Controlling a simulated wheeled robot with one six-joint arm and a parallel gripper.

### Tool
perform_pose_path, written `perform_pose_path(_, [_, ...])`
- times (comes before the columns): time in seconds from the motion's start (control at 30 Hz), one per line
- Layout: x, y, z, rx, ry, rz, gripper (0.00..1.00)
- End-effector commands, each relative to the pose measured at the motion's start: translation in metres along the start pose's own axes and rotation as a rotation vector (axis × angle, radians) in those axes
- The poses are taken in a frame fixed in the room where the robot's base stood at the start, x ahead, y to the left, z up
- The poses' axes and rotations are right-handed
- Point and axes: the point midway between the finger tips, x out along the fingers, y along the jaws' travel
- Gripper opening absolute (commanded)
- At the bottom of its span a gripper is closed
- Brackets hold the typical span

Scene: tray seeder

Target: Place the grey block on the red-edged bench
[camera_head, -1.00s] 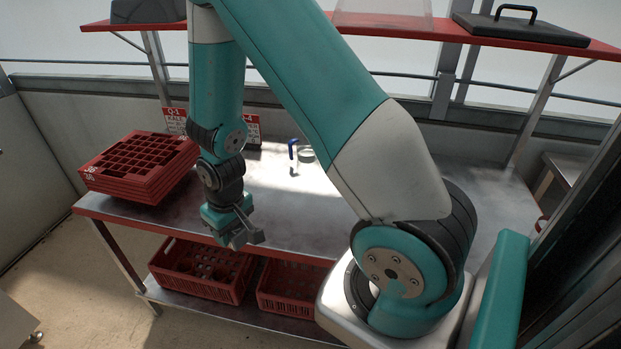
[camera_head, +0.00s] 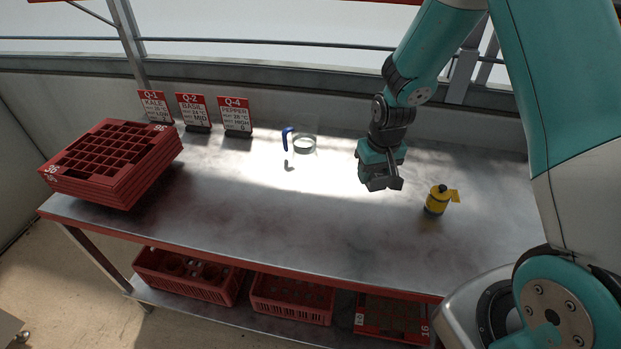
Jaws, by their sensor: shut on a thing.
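The red-edged bench (camera_head: 250,225) has a grey metal top and a red front edge. My gripper (camera_head: 386,184) is over the right half of the bench, pointing down. It is shut on a small dark grey piece, the grey block (camera_head: 378,184), which is mostly hidden among the dark jaws. The block looks to be above the bench top; the exact gap is hard to tell.
Stacked red trays (camera_head: 110,160) and several sign cards (camera_head: 194,111) are further left. Red crates (camera_head: 290,298) sit below. The middle front is clear.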

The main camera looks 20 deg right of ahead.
Motion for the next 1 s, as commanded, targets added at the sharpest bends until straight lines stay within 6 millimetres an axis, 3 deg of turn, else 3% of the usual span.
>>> perform_pose_path(0.03, [0.016, 0.017, -0.024, 0.036, 0.012, 0.004, 0.15])
perform_pose_path(0.17, [0.022, 0.069, -0.081, 0.13, 0.013, 0.012, 0.15])
perform_pose_path(0.3, [0.011, 0.14, -0.129, 0.235, 0.015, 0.024, 0.15])
perform_pose_path(0.4, [-0.006, 0.195, -0.147, 0.308, 0.014, 0.033, 0.15])
perform_pose_path(0.5, [-0.029, 0.244, -0.151, 0.373, 0.013, 0.044, 0.15])
perform_pose_path(0.63, [-0.057, 0.285, -0.146, 0.431, 0.009, 0.054, 0.15])
perform_pose_path(0.8, [-0.076, 0.31, -0.138, 0.469, 0.004, 0.061, 0.15])
perform_pose_path(1.0, [-0.083, 0.315, -0.135, 0.477, 0.001, 0.062, 0.15])
